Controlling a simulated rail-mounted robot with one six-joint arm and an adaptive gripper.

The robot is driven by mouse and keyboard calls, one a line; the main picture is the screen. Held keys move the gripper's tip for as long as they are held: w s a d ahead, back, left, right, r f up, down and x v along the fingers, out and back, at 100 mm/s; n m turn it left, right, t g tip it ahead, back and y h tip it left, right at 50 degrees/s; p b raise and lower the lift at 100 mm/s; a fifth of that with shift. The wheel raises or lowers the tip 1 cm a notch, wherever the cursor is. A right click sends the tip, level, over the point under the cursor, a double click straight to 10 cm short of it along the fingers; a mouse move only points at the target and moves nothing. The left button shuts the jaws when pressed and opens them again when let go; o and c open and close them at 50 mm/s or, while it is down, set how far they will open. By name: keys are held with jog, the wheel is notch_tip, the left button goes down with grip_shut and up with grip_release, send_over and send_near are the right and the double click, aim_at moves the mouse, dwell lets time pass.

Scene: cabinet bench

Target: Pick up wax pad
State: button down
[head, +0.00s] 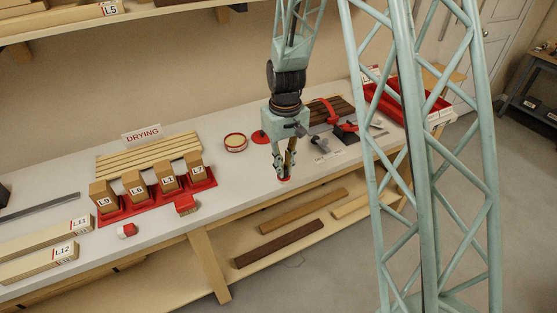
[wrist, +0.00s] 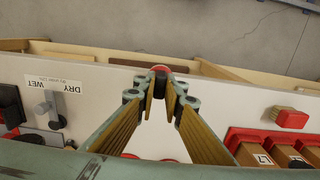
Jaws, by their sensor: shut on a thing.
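The wax pad (head: 284,179) looks like a small round red disc at my fingertips, above or on the white bench near its front edge. It also shows in the wrist view (wrist: 161,68), as a red rim around a dark knob between the fingertips. My gripper (head: 284,169) points down and is shut on it; the fingertips also show in the wrist view (wrist: 160,88). The fingers hide part of the pad. I cannot tell whether its underside touches the bench.
A round red tin (head: 235,144) with yellowish content stands left of my gripper. Wooden blocks (head: 134,185) stand in red holders further left, with a red block (head: 186,205) in front. A red tray (head: 392,103) and tools are at right. Bench around the pad is clear.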

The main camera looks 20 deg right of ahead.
jog(key=shift+s+d+r, duration=0.1)
jog(key=shift+s+r, duration=0.05)
jog(key=shift+s, duration=1.15)
jog(key=shift+s+d+r, duration=0.1)
jog(key=shift+s, duration=1.2)
jog(key=c, duration=3.5)
grip_release()
jog(key=shift+w, duration=0.1)
